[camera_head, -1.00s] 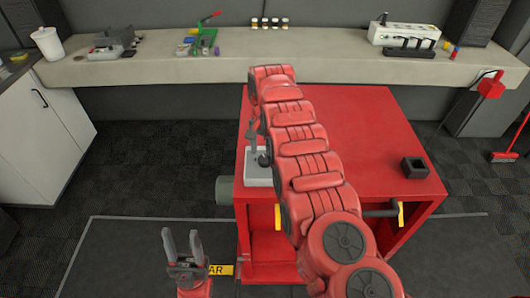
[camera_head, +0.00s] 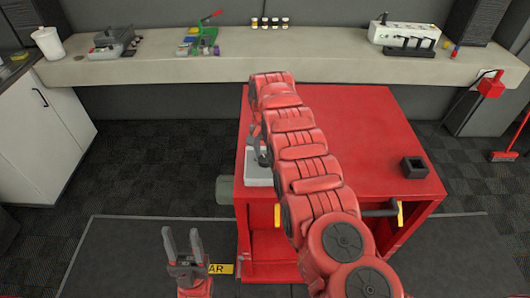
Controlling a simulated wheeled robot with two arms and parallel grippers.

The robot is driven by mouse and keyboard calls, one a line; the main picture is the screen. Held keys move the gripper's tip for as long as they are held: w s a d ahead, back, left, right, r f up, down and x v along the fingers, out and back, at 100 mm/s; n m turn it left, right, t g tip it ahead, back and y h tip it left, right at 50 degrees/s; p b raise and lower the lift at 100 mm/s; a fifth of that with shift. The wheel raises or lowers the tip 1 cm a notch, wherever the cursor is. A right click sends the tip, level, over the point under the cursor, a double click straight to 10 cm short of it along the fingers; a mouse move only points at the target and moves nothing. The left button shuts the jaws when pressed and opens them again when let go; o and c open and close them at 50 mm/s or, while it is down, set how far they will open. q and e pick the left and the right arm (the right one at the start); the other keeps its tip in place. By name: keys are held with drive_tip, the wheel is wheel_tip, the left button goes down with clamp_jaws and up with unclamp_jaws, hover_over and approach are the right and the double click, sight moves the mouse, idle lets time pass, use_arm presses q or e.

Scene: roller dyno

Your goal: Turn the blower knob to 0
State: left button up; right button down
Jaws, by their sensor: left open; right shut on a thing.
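A light grey control box (camera_head: 258,176) sits on the left edge of the red cabinet's top (camera_head: 375,150). My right arm reaches over the cabinet. Its gripper (camera_head: 261,157) points down at the box and is shut on the blower knob, which is mostly hidden by the fingers and arm. The knob's markings and setting cannot be read. My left gripper (camera_head: 181,238) is open and empty, held low in front and to the left of the cabinet, apart from it.
A small black open box (camera_head: 414,167) stands on the cabinet's right side. A yellow-ended bar (camera_head: 400,214) sticks out at its front. A long bench (camera_head: 190,64) with tools and bottles runs along the back.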

drive_tip(key=shift+f+n+b, duration=0.2)
drive_tip(key=shift+n+b, duration=0.5)
drive_tip(key=shift+b, duration=0.3)
drive_tip(key=n+b, duration=0.3)
drive_tip(key=b, duration=0.1)
drive_tip(key=shift+w, duration=0.1)
drive_tip(key=shift+r+n+b, duration=0.15)
drive_tip(key=shift+n+b, duration=0.65)
drive_tip(key=shift+n, duration=0.3)
drive_tip(key=shift+n+b, duration=0.3)
drive_tip(key=shift+n, duration=0.3)
drive_tip(key=shift+r, duration=0.1)
drive_tip(key=shift+c, duration=1.4)
unclamp_jaws()
